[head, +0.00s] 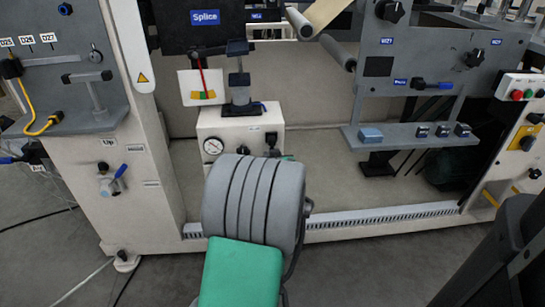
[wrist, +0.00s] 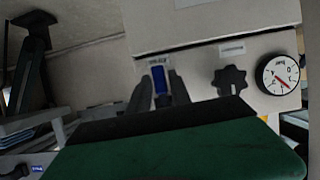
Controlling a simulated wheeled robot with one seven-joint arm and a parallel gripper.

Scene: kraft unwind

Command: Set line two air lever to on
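In the wrist view, which looks upside down, a blue lever (wrist: 160,79) sits on a pale box (wrist: 205,62) under a small unreadable label. My gripper (wrist: 160,88) has its two dark fingers on either side of this lever, apart from each other. Whether they touch it, I cannot tell. In the head view the box (head: 228,122) stands behind my arm, which hides its lower part. Another blue lever (head: 120,172) sits slanted on a valve on the left cabinet. The frames do not show which lever is line two.
A black knob (wrist: 230,78) and a round gauge (wrist: 278,75) sit beside the lever on the box. A grey shelf (head: 420,138) with small blocks is at right. A cabinet (head: 150,205) stands at left. The floor in front is open.

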